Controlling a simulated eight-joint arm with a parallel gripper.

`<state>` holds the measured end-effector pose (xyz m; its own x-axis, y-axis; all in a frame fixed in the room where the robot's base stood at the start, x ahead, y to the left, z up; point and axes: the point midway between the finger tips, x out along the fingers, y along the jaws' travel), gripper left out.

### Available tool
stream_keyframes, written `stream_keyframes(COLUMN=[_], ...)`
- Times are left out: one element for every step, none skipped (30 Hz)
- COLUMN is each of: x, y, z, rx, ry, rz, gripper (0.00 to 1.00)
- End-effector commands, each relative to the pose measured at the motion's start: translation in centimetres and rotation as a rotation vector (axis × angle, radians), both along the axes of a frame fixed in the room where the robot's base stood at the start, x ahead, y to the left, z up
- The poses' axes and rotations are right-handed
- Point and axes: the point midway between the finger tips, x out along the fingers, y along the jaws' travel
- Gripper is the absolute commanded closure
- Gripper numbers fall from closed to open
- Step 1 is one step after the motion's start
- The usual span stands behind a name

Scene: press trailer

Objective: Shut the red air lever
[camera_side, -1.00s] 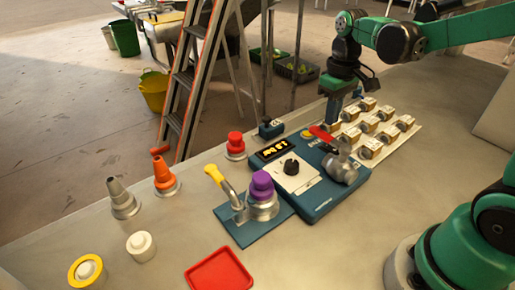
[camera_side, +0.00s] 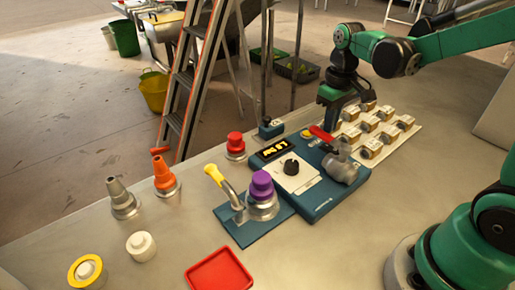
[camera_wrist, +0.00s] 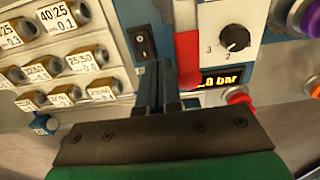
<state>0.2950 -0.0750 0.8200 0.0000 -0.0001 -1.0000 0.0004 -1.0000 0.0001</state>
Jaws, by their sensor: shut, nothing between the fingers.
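The red air lever (camera_side: 321,133) sits on a metal valve (camera_side: 341,167) on the right part of the blue press panel (camera_side: 322,205). My gripper (camera_side: 329,123) points down at the panel's back right corner, close behind the lever. In the wrist view the red lever (camera_wrist: 187,50) runs up the picture just right of my gripper (camera_wrist: 166,72). The fingers are together and empty. They look beside the lever or touching it; I cannot tell which. The valve is out of the wrist view or hidden there.
A board of labelled brass fittings (camera_side: 385,130) lies right of the panel. A black rocker switch (camera_wrist: 141,41) is left of my fingers. A black knob (camera_side: 291,167), a display (camera_side: 272,149) and a purple-topped press (camera_side: 262,187) stand to the left. The red tray (camera_side: 218,270) is in front.

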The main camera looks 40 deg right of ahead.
Motion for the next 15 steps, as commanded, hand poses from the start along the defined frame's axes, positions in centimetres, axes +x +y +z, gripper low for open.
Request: stream_keyframes(x=[-0.01, -0.01, -0.01, -0.01, -0.01, -0.01, -0.01, -0.01, 0.00, 0.01, 0.03, 0.07, 0.11, 0.16, 0.23], y=[0.00, 0.00, 0.00, 0.00, 0.00, 0.00, 0.00, 0.00, 0.02, 0.07, 0.15, 0.32, 0.49, 0.68, 0.98], z=[-0.11, -0.14, -0.14, -0.13, -0.13, -0.13, -0.12, -0.12, -0.12, -0.12, -0.12, -0.11, -0.11, -0.11, -0.10], rx=[0.000, 0.000, 0.000, 0.000, 0.000, 0.000, 0.000, 0.000, 0.000, 0.000, 0.000, 0.000, 0.000, 0.000, 0.000], ry=[0.000, 0.000, 0.000, 0.000, 0.000, 0.000, 0.000, 0.000, 0.000, 0.000, 0.000, 0.000, 0.000, 0.000, 0.000], rz=[0.000, 0.000, 0.000, 0.000, 0.000, 0.000, 0.000, 0.000, 0.000, 0.000, 0.001, 0.002, 0.003, 0.003, 0.003], gripper=[1.00, 1.00, 1.00, 1.00, 1.00, 1.00, 1.00, 1.00, 1.00, 1.00, 1.00, 1.00, 1.00, 1.00, 1.00])
